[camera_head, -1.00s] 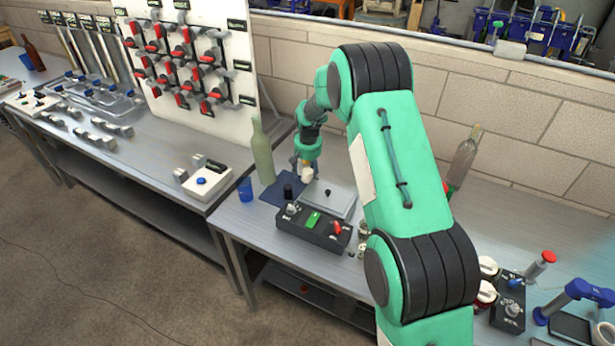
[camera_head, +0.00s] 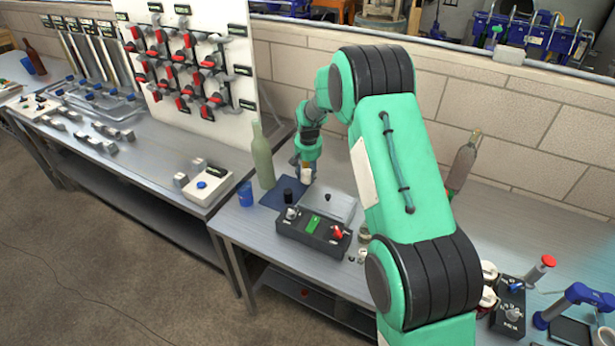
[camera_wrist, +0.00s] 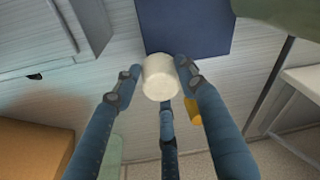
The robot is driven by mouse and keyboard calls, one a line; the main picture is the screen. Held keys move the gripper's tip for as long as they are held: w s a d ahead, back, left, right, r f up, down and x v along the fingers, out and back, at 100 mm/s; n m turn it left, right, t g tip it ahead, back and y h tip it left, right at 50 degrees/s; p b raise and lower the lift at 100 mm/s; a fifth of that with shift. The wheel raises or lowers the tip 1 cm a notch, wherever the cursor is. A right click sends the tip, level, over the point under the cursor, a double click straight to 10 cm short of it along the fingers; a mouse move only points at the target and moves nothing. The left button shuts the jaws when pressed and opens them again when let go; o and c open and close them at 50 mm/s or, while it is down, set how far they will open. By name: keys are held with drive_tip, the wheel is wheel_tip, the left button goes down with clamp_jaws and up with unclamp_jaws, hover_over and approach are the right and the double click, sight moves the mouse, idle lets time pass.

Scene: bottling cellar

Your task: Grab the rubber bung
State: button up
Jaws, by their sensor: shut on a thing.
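The rubber bung (camera_wrist: 160,77) appears as a short white cylinder between my fingers in the wrist view. My gripper (camera_wrist: 160,82) is shut on it, with fingers on both sides and another below. In the head view the pale bung (camera_head: 307,175) shows small at the tips of my gripper (camera_head: 304,170), near the back right edge of a dark blue mat (camera_head: 270,199). The mat (camera_wrist: 190,22) also shows beyond the bung in the wrist view. Whether the bung touches the table is hard to tell.
A green bottle (camera_head: 262,158) stands close left of my gripper. A blue cup (camera_head: 245,193) stands left. A brown bottle (camera_head: 462,163) stands right.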

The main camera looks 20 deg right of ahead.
sight(308, 172)
wheel_tip(308, 172, up, 8)
drive_tip(key=shift+r+p, duration=0.2)
drive_tip(key=shift+p, duration=0.75)
drive_tip(key=shift+d+f, duration=0.1)
drive_tip(key=shift+d, duration=0.05)
